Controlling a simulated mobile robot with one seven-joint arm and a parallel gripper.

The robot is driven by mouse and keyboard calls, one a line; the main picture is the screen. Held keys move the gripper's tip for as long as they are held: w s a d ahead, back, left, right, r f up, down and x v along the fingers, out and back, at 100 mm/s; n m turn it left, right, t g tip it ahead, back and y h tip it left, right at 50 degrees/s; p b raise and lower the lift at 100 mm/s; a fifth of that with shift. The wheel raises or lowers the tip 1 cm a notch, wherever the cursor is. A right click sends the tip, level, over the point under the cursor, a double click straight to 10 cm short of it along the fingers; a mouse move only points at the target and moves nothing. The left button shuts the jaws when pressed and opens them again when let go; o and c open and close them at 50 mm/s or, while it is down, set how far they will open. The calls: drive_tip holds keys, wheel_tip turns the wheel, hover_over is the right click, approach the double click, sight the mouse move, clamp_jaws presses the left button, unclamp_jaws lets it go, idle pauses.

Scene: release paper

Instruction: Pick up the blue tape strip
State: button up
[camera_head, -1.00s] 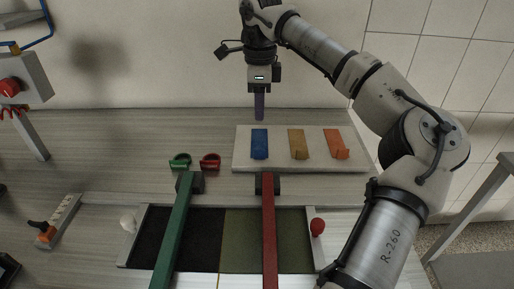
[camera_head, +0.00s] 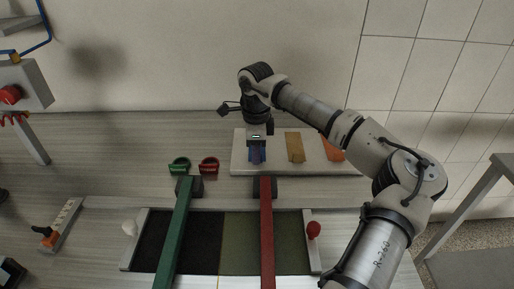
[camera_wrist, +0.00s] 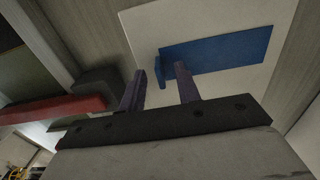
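The blue tape strip (camera_wrist: 222,50) lies on the white board (camera_wrist: 140,22) in the wrist view, with a short upturned tab at its near end. My gripper (camera_wrist: 160,70) has two dark purple fingers, which stand apart. The tab appears between the fingertips in that view, with no clear contact. In the head view my gripper (camera_head: 257,153) is low over the left part of the board and covers much of the blue strip.
A yellow strip (camera_head: 295,147) and an orange strip (camera_head: 332,148) lie to the right on the board. Green (camera_head: 179,165) and red (camera_head: 209,165) rings sit to the left. A green bar (camera_head: 175,235) and a red bar (camera_head: 267,235) stretch across the foreground.

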drive_tip(key=shift+f, duration=0.3)
clamp_jaws()
drive_tip(key=shift+r, duration=0.1)
